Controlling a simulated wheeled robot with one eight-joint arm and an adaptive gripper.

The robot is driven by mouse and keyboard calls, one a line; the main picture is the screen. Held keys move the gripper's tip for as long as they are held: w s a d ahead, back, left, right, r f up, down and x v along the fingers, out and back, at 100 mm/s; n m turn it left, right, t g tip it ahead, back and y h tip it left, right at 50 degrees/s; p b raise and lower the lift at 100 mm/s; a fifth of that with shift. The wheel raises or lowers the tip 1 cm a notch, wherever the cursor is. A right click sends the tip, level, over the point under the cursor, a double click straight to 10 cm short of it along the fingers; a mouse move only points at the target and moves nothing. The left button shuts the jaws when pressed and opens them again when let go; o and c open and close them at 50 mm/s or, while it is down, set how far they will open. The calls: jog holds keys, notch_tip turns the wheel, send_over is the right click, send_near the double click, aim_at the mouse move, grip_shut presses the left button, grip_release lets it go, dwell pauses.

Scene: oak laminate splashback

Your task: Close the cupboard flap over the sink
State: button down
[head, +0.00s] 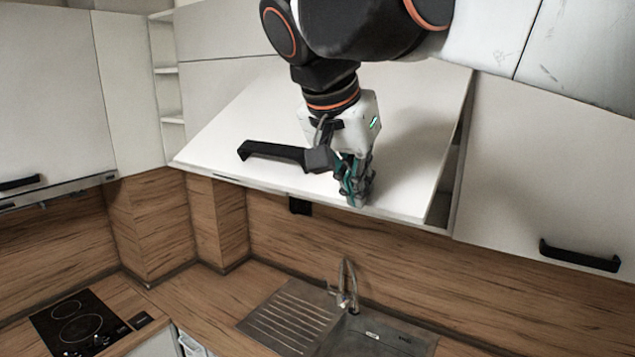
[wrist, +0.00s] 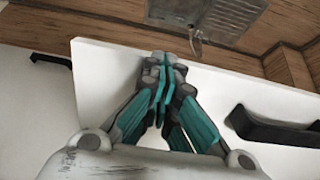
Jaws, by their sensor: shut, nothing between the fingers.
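The white cupboard flap (head: 415,165) over the sink (head: 375,338) is partly open, its lower edge tilted out from the cabinet with a dark gap at its right side. Its black bar handle (head: 270,151) runs near the lower edge, its right end beside my gripper. My gripper (head: 357,197) is shut and empty, in front of the flap's outer face by the lower edge, right of the handle. In the wrist view the shut fingertips (wrist: 163,62) overlap the flap's edge, with the handle (wrist: 275,132) to the right. I cannot tell whether they touch the flap.
A cupboard door (head: 545,180) with a black handle (head: 579,256) is at the right. Open corner shelves (head: 167,85) are at the left. Below are the tap (head: 345,287), the drainboard (head: 290,315) and a hob (head: 78,325). The space between flap and worktop is free.

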jog(key=w+d+f+t+h+b, duration=0.2)
jog(key=w+d+f+b, duration=0.4)
jog(key=f, duration=0.4)
jog(key=w+d+f+t+h+b, duration=0.2)
jog(key=w+d+f+t+b, duration=0.15)
jog(key=w+f+b, duration=0.45)
jog(key=w+d+f+t+h+b, duration=0.1)
jog(key=w+d+f+b, duration=0.1)
jog(key=w+d, duration=0.3)
jog(key=w+d+f+t+b, duration=0.1)
jog(key=w+d+f+b, duration=0.2)
jog(key=w+d, duration=0.2)
jog(key=w+d+f+t+h+b, duration=0.1)
jog(key=w+d+f+b, duration=0.2)
jog(key=w+d, duration=0.2)
jog(key=shift+w+d+f+h, duration=0.1)
jog(key=shift+w+h, duration=0.2)
jog(key=shift+w, duration=1)
jog(key=shift+w+d+r+b, duration=0.1)
jog(key=shift+w+r+b, duration=0.1)
jog(key=shift+r+b, duration=0.1)
jog(key=shift+s, duration=0.1)
